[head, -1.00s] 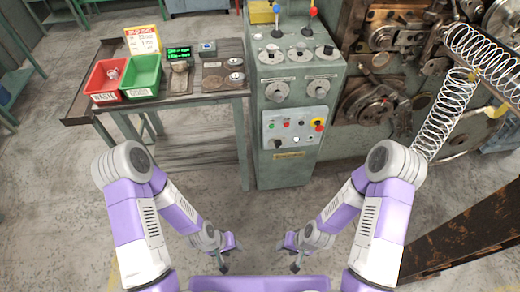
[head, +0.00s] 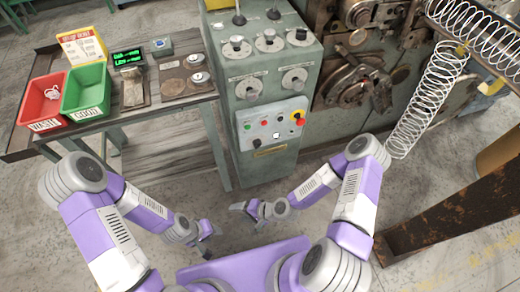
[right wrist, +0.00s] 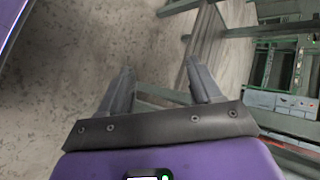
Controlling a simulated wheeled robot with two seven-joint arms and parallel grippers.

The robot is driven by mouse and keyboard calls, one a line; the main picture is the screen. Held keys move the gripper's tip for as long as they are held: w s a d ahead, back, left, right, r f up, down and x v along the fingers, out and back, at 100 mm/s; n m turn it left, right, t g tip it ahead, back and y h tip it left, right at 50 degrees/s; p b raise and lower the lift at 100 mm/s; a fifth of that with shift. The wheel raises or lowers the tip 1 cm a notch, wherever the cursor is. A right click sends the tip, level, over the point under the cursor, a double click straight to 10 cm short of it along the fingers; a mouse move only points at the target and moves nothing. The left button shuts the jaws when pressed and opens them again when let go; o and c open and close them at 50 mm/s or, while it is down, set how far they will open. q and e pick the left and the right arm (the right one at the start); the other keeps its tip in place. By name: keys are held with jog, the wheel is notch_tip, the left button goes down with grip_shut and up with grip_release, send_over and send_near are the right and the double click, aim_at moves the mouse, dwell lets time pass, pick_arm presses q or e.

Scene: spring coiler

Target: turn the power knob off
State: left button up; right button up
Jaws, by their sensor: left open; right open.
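The green machine cabinet (head: 262,165) stands ahead, with a light control panel (head: 285,128) on its front. A small black knob (head: 257,143) sits at the panel's lower left; it may be the power knob, but its label and setting are too small to read. Larger dial knobs (head: 248,89) sit above the panel. My left gripper (head: 206,240) is open and empty, low in front of the cabinet. My right gripper (head: 240,208) is open and empty below the panel, apart from it. In the right wrist view my open fingers (right wrist: 160,80) have nothing between them.
A red and yellow button (head: 298,117) is at the panel's upper right. A table (head: 150,110) at left carries a red bin (head: 42,102), a green bin (head: 85,92) and a scale (head: 133,85). A large spring (head: 425,105) and a rusty beam (head: 450,215) are at right.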

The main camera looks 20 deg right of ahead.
jog(key=w+d+m+t+b, duration=0.1)
jog(key=w+m+t+b, duration=0.1)
jog(key=w+m+t, duration=0.4)
jog(key=m+t+h+b, duration=0.2)
jog(key=m+t+h, duration=0.45)
jog(key=m, duration=0.25)
send_near(258, 145)
jog(key=w+f, duration=0.1)
jog(key=w, duration=0.7)
jog(key=shift+w+a+f+t+b, duration=0.15)
jog(key=shift+w+a+t+b, duration=0.05)
jog(key=shift+a+t+b, duration=0.2)
jog(key=c, duration=1)
